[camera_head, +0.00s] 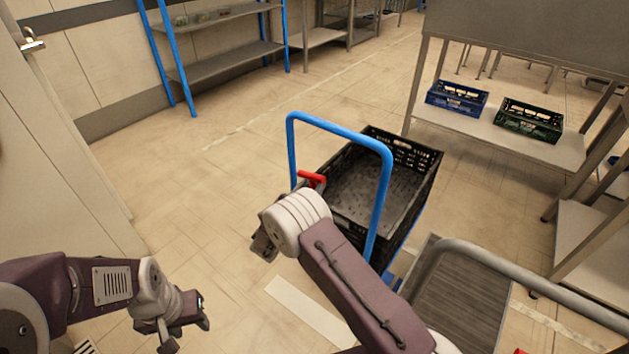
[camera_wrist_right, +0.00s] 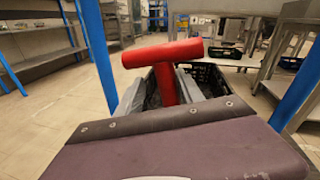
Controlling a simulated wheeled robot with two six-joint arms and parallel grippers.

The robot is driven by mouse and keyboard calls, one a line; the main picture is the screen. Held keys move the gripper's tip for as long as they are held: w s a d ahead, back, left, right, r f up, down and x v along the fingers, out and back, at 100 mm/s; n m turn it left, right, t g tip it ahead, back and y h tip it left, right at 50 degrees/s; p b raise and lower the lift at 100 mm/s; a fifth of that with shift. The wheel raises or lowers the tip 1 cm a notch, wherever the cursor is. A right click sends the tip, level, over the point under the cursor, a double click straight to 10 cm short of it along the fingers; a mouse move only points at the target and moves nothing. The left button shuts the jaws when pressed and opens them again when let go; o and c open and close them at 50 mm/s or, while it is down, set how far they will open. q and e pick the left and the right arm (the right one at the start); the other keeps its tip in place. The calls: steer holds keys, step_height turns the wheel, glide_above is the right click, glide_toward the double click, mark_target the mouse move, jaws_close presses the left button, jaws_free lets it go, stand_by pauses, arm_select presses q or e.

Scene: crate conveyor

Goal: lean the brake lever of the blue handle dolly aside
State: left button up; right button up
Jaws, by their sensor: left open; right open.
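The blue handle (camera_head: 340,132) of the dolly rises as a hoop at the near end of a black crate. The red brake lever (camera_head: 313,179) shows beside the hoop's left post; the right wrist view shows its T-shaped top and stem (camera_wrist_right: 166,84). My right gripper (camera_wrist_right: 161,92) is open, with one grey finger on each side of the stem, below the crossbar. Whether the fingers touch it, I cannot tell. In the head view my right wrist hides the lever's lower part. My left gripper (camera_head: 185,329) is open and empty, low at the left, away from the dolly.
The black crate (camera_head: 425,190) sits on the dolly behind the handle. A grey rail (camera_head: 530,272) and grey plate (camera_head: 455,310) lie to the right. A table shelf holds a blue crate (camera_head: 457,98) and a green crate (camera_head: 528,120). Floor at left is clear.

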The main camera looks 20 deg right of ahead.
steer(key=p+v, duration=0.1)
steer(key=v, duration=0.5)
steer(key=shift+s+a, duration=0.25)
stand_by(0.3)
